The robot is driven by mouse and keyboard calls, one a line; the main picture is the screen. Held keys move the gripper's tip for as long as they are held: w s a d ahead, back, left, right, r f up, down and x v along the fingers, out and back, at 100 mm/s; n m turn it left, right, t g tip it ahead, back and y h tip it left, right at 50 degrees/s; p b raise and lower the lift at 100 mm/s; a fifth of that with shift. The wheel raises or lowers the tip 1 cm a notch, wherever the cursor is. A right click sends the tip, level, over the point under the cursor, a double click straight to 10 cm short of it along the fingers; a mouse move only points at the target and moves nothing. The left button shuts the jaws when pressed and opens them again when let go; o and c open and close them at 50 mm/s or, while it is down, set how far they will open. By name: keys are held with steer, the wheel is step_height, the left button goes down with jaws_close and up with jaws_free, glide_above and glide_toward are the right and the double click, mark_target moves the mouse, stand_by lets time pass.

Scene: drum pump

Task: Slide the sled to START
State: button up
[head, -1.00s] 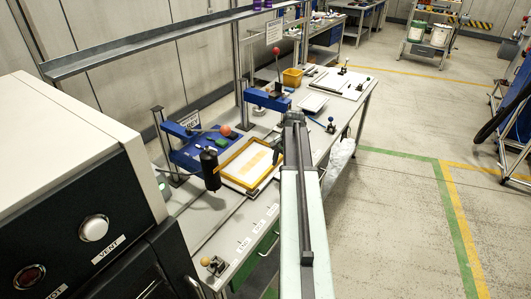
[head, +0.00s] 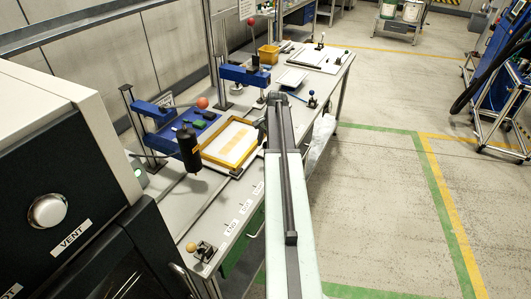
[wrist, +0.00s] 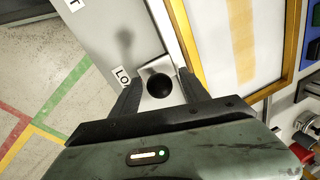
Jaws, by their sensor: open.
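The yellow-framed screen (head: 203,154) lies on the bench, and its yellow edge (wrist: 290,60) shows at the right of the wrist view. A round black knob (wrist: 159,86) on a small pale metal plate stands beside that edge. I cannot tell whether it belongs to the sled. My gripper (wrist: 158,82) is open, with one finger on each side of the knob; contact cannot be told. A label reading "LO" (wrist: 122,77) is partly hidden by the left finger. Another label, ending in T (wrist: 74,5), is cut off at the top. My arm hides part of the bench in the head view.
A black cylinder (head: 188,150) hangs by the screen under a blue arm. Small labels (head: 231,227) line the bench's front edge. A ball-topped lever (head: 203,250) stands at the near corner.

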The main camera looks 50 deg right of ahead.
jaws_close()
steer(key=shift+a, duration=0.1)
stand_by(1.4)
